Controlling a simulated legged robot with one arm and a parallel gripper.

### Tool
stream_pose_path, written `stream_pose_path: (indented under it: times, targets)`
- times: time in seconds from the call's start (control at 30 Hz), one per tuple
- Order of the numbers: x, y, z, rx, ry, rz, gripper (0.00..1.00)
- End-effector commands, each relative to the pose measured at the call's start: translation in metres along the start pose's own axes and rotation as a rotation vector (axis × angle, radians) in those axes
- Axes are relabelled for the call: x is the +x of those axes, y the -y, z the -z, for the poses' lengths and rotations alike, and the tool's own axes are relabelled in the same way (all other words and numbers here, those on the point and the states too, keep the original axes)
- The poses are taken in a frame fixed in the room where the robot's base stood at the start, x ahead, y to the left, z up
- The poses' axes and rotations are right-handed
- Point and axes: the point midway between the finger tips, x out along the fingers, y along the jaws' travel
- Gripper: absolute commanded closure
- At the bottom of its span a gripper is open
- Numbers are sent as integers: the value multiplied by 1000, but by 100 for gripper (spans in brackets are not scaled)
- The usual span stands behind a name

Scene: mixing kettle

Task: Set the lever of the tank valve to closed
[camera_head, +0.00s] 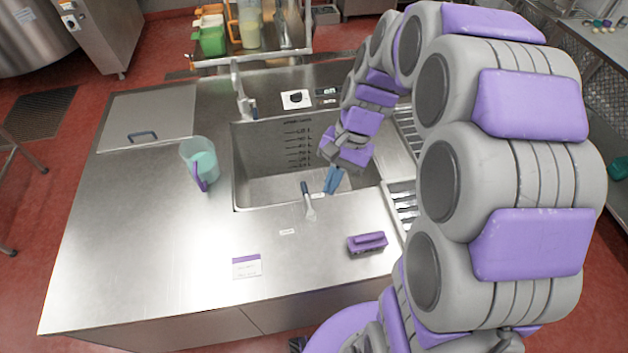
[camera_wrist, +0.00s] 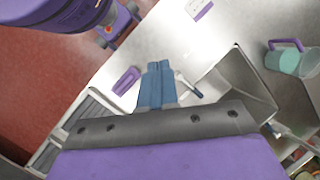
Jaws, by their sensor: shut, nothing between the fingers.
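The lever (camera_head: 307,200) lies on the steel counter just in front of the sink, with a dark blue grip toward the sink and a pale metal end toward the front. I take it to be the tank valve lever. Small white labels (camera_head: 287,231) sit beside it, too small to read. My gripper (camera_head: 333,181) has blue fingers, shut and empty, above the sink's front edge, just right of the lever and apart from it. In the wrist view the shut fingers (camera_wrist: 159,68) point over the counter, and the lever (camera_wrist: 187,84) shows beside them, partly hidden.
The sink (camera_head: 265,185) is open and looks empty. A clear jug with a purple handle (camera_head: 200,160) stands to its left. A purple brush (camera_head: 368,242) lies right of the lever, and a label card (camera_head: 246,267) lies front left. The left counter is mostly clear.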

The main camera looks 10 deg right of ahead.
Motion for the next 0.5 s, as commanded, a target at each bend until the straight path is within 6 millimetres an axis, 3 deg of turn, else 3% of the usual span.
stream_pose_path:
  times: [0.23, 0.5]
  targets:
    - [13, 20, 74, 201, 58, 93, 100]
    - [39, 26, 154, 427, 121, 183, 100]
